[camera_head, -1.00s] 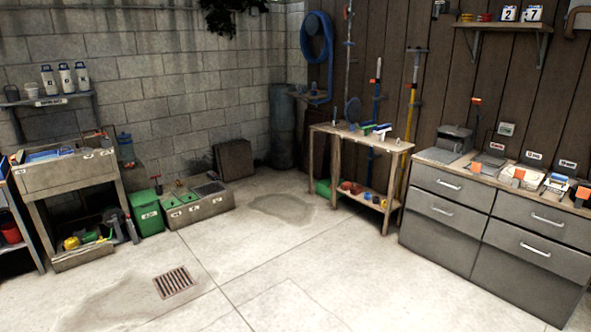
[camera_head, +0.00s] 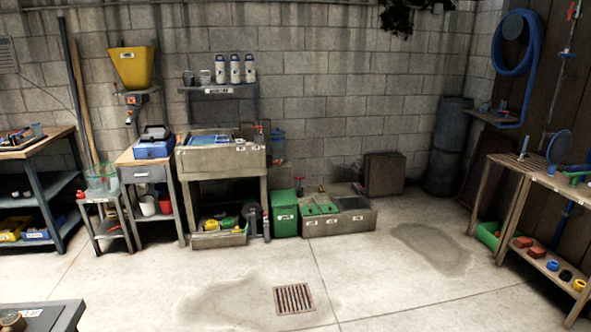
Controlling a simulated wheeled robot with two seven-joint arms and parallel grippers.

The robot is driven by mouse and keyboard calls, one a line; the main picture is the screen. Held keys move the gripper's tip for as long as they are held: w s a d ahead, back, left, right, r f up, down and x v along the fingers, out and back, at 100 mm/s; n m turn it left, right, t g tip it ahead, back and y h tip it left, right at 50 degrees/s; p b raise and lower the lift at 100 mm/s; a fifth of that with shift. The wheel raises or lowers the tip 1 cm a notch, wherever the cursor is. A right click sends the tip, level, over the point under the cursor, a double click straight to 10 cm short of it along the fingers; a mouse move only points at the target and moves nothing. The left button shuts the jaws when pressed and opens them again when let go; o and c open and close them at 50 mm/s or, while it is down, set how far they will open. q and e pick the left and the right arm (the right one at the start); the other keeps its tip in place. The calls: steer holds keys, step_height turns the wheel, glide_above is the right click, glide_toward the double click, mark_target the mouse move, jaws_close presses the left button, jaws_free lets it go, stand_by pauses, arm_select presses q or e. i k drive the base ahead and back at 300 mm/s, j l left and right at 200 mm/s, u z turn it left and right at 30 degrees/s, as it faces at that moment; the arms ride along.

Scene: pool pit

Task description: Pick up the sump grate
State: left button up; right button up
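A rusty brown slatted grate (camera_head: 294,298) lies flat in the concrete floor, at the lower middle of the view. A low concrete box (camera_head: 338,226) stands on the floor by the back wall. It has green lids (camera_head: 320,209) on its left part and a dark grate-like panel (camera_head: 351,202) on its right part. I cannot tell from the picture which of the two grates is the sump grate. Neither of my grippers shows in this view.
A green bin (camera_head: 284,214) stands left of the concrete box, beside a stone sink (camera_head: 220,160). A wooden bench (camera_head: 540,180) stands at the right. A dark table corner (camera_head: 45,315) is at the lower left. The floor around the slatted grate is clear, with damp patches.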

mark_target(358, 198)
steer(key=i+z, duration=0.1)
steer(key=i, duration=0.5)
steer(key=i+j+z, duration=0.1)
steer(key=i, duration=0.55)
steer(key=i+j+z, duration=0.1)
steer(key=i, duration=0.5)
steer(key=i+z, duration=0.15)
steer(key=i, duration=1.1)
steer(key=i+z, duration=0.15)
steer(key=i, duration=1.1)
